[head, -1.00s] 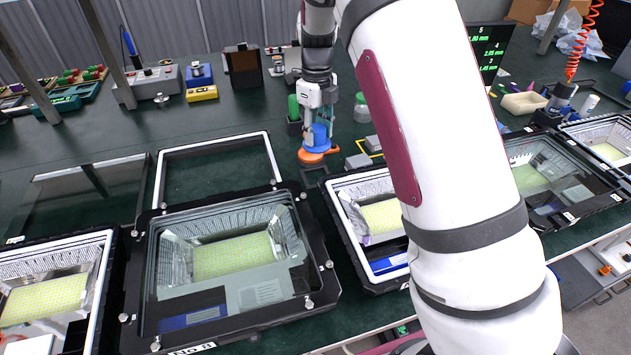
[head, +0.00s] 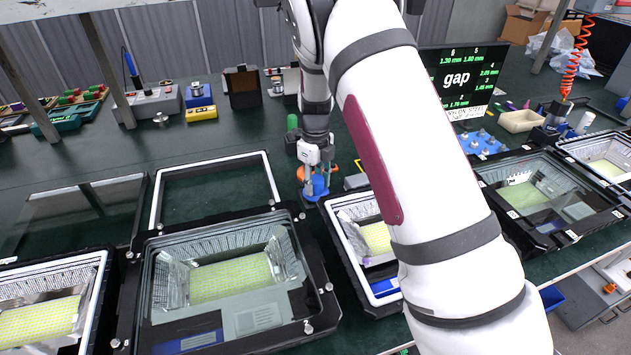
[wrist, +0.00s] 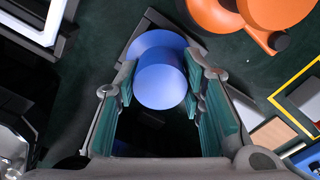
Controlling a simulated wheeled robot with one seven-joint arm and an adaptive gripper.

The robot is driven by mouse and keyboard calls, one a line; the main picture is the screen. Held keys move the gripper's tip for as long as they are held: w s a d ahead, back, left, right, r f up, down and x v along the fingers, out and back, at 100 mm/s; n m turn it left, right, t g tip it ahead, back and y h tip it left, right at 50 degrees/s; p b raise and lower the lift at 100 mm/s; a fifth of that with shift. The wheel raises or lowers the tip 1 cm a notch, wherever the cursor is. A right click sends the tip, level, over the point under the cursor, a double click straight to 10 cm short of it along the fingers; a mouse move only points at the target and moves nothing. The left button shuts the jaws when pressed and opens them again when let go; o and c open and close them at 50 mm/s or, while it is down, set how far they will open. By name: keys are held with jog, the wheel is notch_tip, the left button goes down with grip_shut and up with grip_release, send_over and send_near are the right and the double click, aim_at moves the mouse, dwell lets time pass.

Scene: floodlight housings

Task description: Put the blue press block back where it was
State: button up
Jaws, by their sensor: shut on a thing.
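The blue press block (head: 318,187) is held between the fingers of my gripper (head: 314,188), just in front of the orange piece (head: 331,170). In the wrist view, the blue press block (wrist: 160,82) shows a round knob above a wider disc, between the teal finger pads of my gripper (wrist: 160,105). Beneath it is a black corner. I cannot tell whether the block touches it. The orange piece also shows at the top right of the wrist view (wrist: 225,18). An open floodlight housing (head: 335,225) lies nearer me, partly hidden by my arm.
A glass-covered housing (head: 318,262) lies to the left, with an empty white-edged frame (head: 271,178) behind it. Another housing (head: 487,178) lies to the right. A screen (head: 470,75) reading "gap" stands behind.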

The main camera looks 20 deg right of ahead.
jog(key=shift+f, duration=0.4)
jog(key=o, duration=1.3)
jog(key=shift+c, duration=0.2)
